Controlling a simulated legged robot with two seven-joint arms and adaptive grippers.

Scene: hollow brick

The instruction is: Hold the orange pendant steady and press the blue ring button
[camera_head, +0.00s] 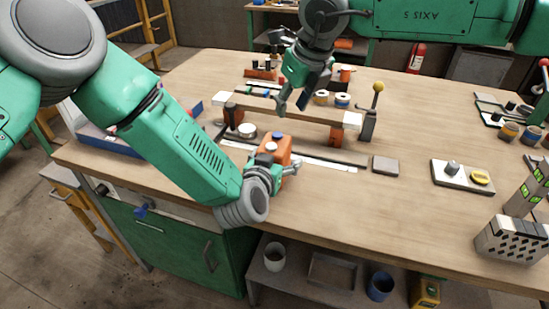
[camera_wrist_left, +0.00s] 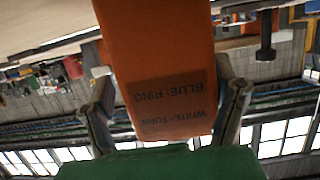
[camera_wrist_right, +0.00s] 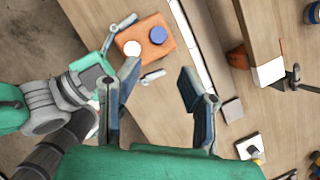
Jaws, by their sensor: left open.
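The orange pendant (camera_head: 281,148) stands near the front edge of the workbench, with a blue button (camera_head: 277,135) and a white button (camera_head: 270,146) on top. In the right wrist view the blue button (camera_wrist_right: 157,35) and white button (camera_wrist_right: 132,48) both show clearly. My left gripper (camera_head: 284,170) is open with its fingers on either side of the pendant. In the left wrist view the pendant (camera_wrist_left: 158,60) fills the space between the fingers; its label reads "BLUE: RING" and "WHITE: TURN". My right gripper (camera_head: 296,103) is open and empty, above and behind the pendant.
A beam on orange supports (camera_head: 290,108) lies behind the pendant, near a yellow-knobbed lever (camera_head: 378,88). A small grey plate (camera_head: 385,166) and a switch panel (camera_head: 462,176) lie to the right. The bench front right of the pendant is mostly clear.

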